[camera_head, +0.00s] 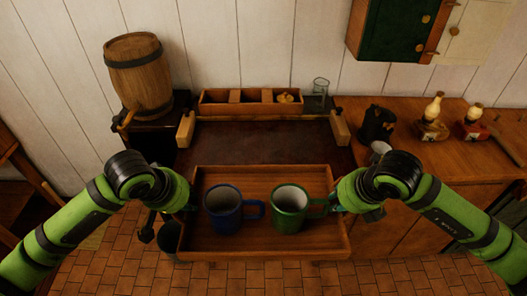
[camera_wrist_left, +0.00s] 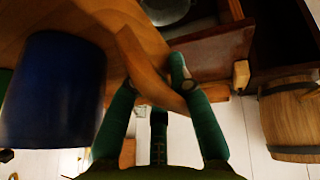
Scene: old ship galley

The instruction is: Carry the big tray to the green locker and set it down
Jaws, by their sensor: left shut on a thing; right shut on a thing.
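The big wooden tray (camera_head: 262,246) is held level in the middle of the head view, in front of the dark counter. A blue mug (camera_head: 223,210) and a green mug (camera_head: 290,208) stand upright in it. My left gripper (camera_head: 190,198) is shut on the tray's left end. In the left wrist view its fingers (camera_wrist_left: 152,88) straddle the tray's wooden edge (camera_wrist_left: 140,60), with the blue mug (camera_wrist_left: 52,90) beside them. My right gripper (camera_head: 338,197) is shut on the tray's right end, its fingertips partly hidden. A green-doored cabinet (camera_head: 392,32) hangs on the wall at upper right.
Behind the tray, the dark counter top (camera_head: 265,140) holds a divided wooden box (camera_head: 222,106) and a glass (camera_head: 319,92). A barrel (camera_head: 138,75) stands at left. The right wooden counter (camera_head: 440,158) holds a dark pot (camera_head: 377,124) and two lamps (camera_head: 433,118). Its front part is clear.

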